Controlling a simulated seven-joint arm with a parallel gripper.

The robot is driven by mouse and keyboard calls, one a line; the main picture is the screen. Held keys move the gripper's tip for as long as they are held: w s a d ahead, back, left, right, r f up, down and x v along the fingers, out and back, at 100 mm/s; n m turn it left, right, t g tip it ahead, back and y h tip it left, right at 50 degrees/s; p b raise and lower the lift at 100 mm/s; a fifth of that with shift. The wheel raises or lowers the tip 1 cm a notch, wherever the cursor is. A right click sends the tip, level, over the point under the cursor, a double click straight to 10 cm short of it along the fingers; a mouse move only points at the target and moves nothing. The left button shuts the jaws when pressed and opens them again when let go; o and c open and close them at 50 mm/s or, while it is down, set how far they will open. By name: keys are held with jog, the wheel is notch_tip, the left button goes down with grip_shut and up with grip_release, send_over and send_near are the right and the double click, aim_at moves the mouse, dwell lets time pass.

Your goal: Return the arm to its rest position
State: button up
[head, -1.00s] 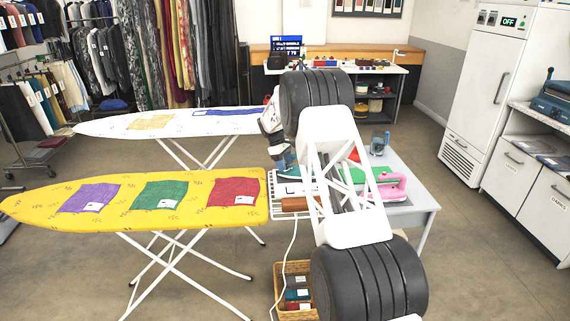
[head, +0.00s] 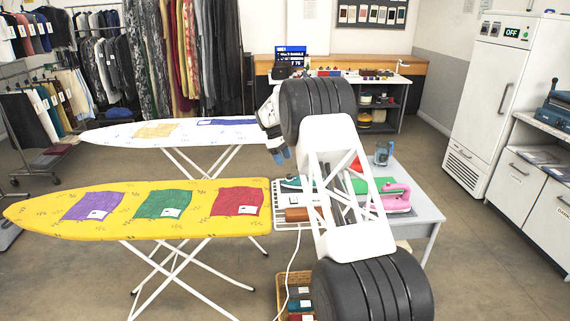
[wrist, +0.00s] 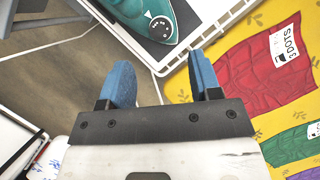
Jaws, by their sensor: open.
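My gripper (wrist: 160,85) is open and empty, with its two blue fingers apart in the wrist view. In the head view my gripper (head: 281,155) hangs above the gap between the ironing boards, near the right end of the yellow board. My arm crosses in front of the side table and hides part of it. In the wrist view a teal iron (wrist: 158,22) lies beyond the fingertips, on a dark plate in a white wire rack (wrist: 225,22). A red cloth (wrist: 268,62) with a "3 DOTS" label lies to the right of the fingers.
The yellow ironing board (head: 25,210) holds purple, green and red cloths. A white ironing board (head: 110,136) stands behind it. The side table (head: 425,212) carries a pink iron (head: 397,197) and a blue jug (head: 382,153). A basket (head: 283,283) stands on the floor below.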

jog(key=shift+r, duration=0.1)
dwell(0.3)
jog(key=s+d+r+m+t+y, duration=0.1)
jog(key=s+d+r+m, duration=0.15)
jog(key=s+r, duration=0.7)
jog(key=s+d+r+m+t, duration=0.1)
jog(key=s+d+r, duration=0.2)
jog(key=s+r, duration=0.7)
jog(key=s+d+r+m+y, duration=0.15)
jog(key=s+r, duration=0.35)
jog(key=s, duration=1)
jog(key=s+d+r+m+t, duration=0.1)
jog(key=s+m, duration=0.1)
jog(key=s, duration=0.9)
jog(key=s+d+r+m+t, duration=0.1)
jog(key=s+d, duration=0.1)
jog(key=s, duration=0.9)
jog(key=s+f+m, duration=0.1)
jog(key=s+f, duration=0.1)
jog(key=s, duration=0.5)
jog(key=s+f+m, duration=0.1)
jog(key=s+f, duration=0.2)
jog(key=s, duration=0.4)
jog(key=s+f+m+t+y, duration=0.1)
jog(key=s+f, duration=0.1)
jog(key=s, duration=0.5)
jog(key=shift+s+d+f, duration=0.2)
jog(key=shift+f, duration=0.2)
